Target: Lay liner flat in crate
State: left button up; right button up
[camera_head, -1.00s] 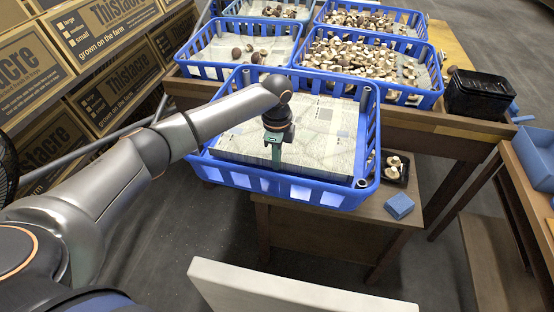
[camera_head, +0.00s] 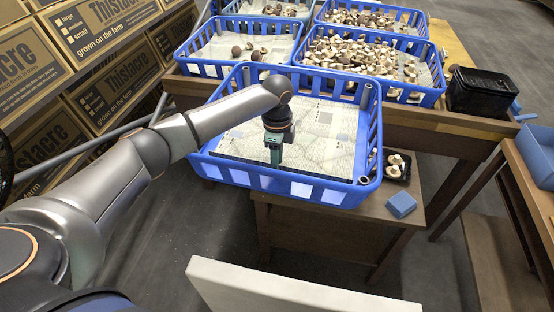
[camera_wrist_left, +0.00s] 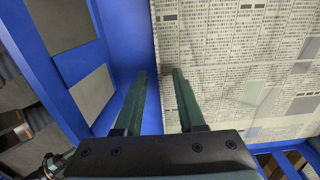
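The liner (camera_head: 320,131) is a sheet of printed newspaper inside the near blue crate (camera_head: 290,184). It looks mostly flat, with its near edge just behind the crate's front wall. My left gripper (camera_head: 275,160) points down over the liner's near left part. In the left wrist view its two fingers (camera_wrist_left: 160,72) stand apart, with the liner's edge (camera_wrist_left: 157,60) and blue crate plastic seen between them. The liner (camera_wrist_left: 240,60) fills the right of that view. I cannot tell whether the fingertips touch it. My right gripper is not in view.
Blue crates with mushrooms (camera_head: 355,60) stand on the wooden table behind. A black tub (camera_head: 480,92) is at right. A small tray of mushrooms (camera_head: 396,166) and a blue block (camera_head: 401,204) sit beside the near crate. Cardboard boxes (camera_head: 105,30) line the left.

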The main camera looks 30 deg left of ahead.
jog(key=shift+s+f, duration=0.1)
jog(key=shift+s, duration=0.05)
pick_arm(q)
jog(key=shift+r, duration=0.2)
notch_tip(320, 180, up, 12)
jog(key=p, duration=0.1)
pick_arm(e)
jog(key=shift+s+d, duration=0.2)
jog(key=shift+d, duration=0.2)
pick_arm(q)
jog(key=shift+s, duration=0.15)
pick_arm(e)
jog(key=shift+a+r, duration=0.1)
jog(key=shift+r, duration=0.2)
